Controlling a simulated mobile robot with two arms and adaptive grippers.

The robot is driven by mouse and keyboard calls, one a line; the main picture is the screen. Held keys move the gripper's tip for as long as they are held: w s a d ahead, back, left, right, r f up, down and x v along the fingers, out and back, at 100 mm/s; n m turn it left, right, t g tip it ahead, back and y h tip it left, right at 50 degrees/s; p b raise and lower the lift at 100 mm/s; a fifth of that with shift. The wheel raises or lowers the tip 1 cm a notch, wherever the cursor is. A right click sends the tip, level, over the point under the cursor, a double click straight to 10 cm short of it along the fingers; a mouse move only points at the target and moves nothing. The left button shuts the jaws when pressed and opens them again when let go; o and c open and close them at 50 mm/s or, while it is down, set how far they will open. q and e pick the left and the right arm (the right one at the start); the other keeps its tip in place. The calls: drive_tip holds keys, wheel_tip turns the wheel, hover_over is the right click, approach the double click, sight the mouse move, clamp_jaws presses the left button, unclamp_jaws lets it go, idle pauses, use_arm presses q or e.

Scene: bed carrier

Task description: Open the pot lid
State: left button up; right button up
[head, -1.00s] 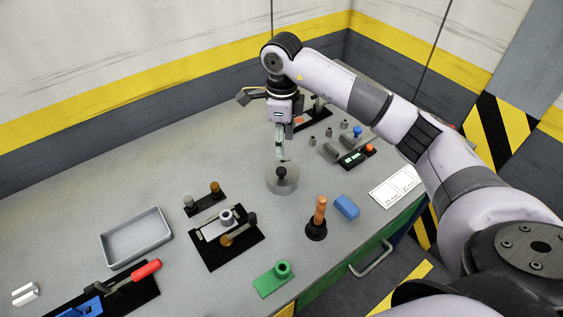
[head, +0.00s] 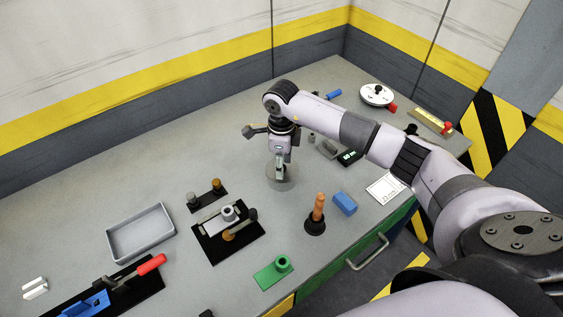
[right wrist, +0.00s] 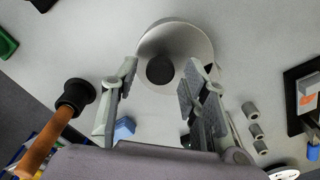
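The pot (head: 287,184) is a small, round grey pot on the worktable, and its closed lid also shows in the right wrist view (right wrist: 192,42). A dark round knob (right wrist: 160,70) sits in the middle of the lid. My right gripper (head: 281,172) points down directly over the pot, hiding the knob in the head view. In the right wrist view its fingers (right wrist: 161,72) are apart, one to each side of the knob, with a gap visible around it. Whether the fingertips are level with the knob I cannot tell. My left gripper is not in view.
A plunger with an orange handle (head: 317,210) and a blue block (head: 345,203) stand right of the pot. A black fixture board (head: 240,249), grey tray (head: 112,245) and green part (head: 280,264) lie to the left and front. Small grey cylinders (right wrist: 251,109) are nearby.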

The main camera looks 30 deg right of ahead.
clamp_jaws()
idle(0.6)
